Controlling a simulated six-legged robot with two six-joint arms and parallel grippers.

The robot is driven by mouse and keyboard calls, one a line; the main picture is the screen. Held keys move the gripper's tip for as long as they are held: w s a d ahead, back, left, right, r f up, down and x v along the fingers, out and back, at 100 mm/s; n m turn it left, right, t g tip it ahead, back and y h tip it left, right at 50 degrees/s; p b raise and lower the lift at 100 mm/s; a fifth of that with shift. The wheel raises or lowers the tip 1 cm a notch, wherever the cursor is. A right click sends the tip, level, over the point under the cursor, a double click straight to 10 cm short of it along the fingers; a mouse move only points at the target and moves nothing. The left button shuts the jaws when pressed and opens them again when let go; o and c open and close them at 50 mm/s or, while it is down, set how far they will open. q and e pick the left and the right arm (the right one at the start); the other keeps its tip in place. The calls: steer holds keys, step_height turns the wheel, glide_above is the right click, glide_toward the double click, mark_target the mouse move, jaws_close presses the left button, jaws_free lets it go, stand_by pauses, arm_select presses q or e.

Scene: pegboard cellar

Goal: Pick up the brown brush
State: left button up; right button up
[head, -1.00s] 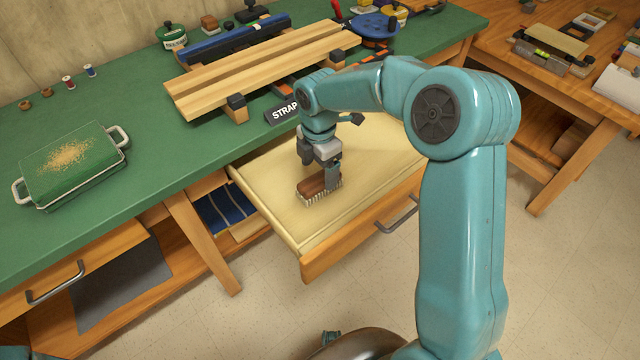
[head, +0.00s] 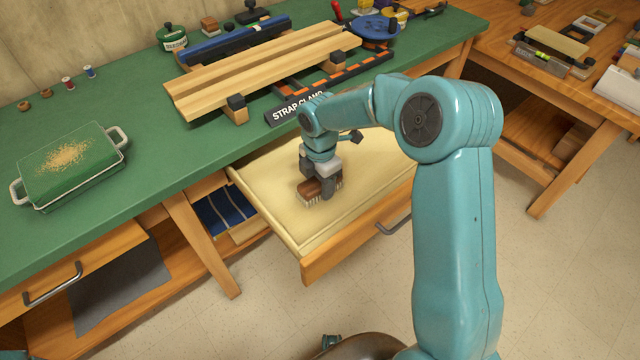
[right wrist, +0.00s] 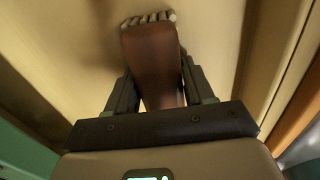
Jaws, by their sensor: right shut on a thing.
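The brown brush (head: 309,190), with a wooden back and pale bristles, is in the open drawer (head: 272,198). My right gripper (head: 326,188) points down into the drawer and is shut on the brush. In the right wrist view, the brush (right wrist: 152,62) runs between the two dark fingers (right wrist: 156,92), with bristle tufts at its far end. I cannot tell whether the bristles touch the drawer floor. My left gripper is not in view.
The green bench top (head: 140,172) lies behind the drawer. Another wooden bench stands at the right. The rest of the drawer is clear.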

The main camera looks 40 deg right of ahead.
step_height(320, 180, up, 20)
steer(key=p, duration=0.3)
steer(key=shift+p, duration=0.3)
steer(key=shift+o, duration=1.4)
steer(key=shift+c, duration=0.8)
